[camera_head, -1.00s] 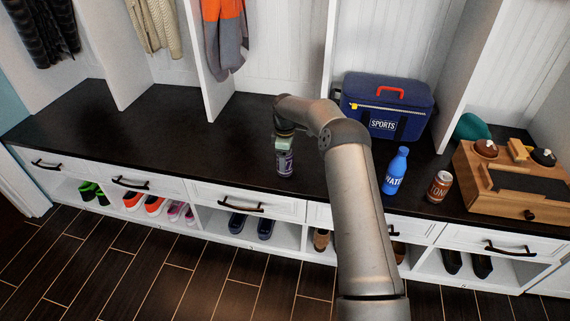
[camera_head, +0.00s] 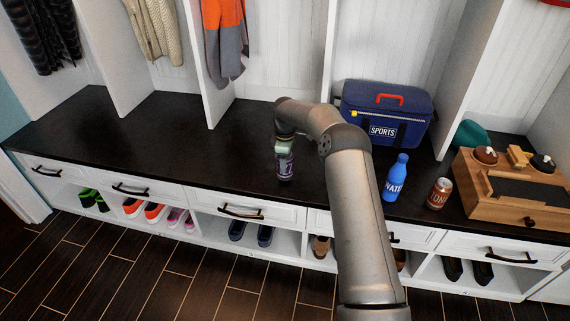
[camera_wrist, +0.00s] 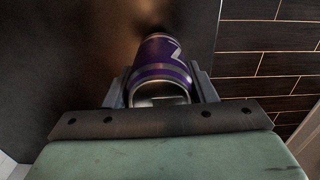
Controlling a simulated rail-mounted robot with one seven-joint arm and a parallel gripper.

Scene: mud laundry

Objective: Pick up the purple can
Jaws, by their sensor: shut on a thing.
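The purple can (camera_head: 284,168) is upright at the front part of the dark bench top (camera_head: 120,130), below my gripper (camera_head: 284,152). In the wrist view the purple can (camera_wrist: 165,62) sits between the two fingers of my gripper (camera_wrist: 160,88), with its silver end toward the camera. The fingers are shut on its sides. Whether the can's base touches the bench cannot be told for sure.
A blue sports bag (camera_head: 388,112) is behind. Shoes fill cubbies below. The bench left of the can is clear.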

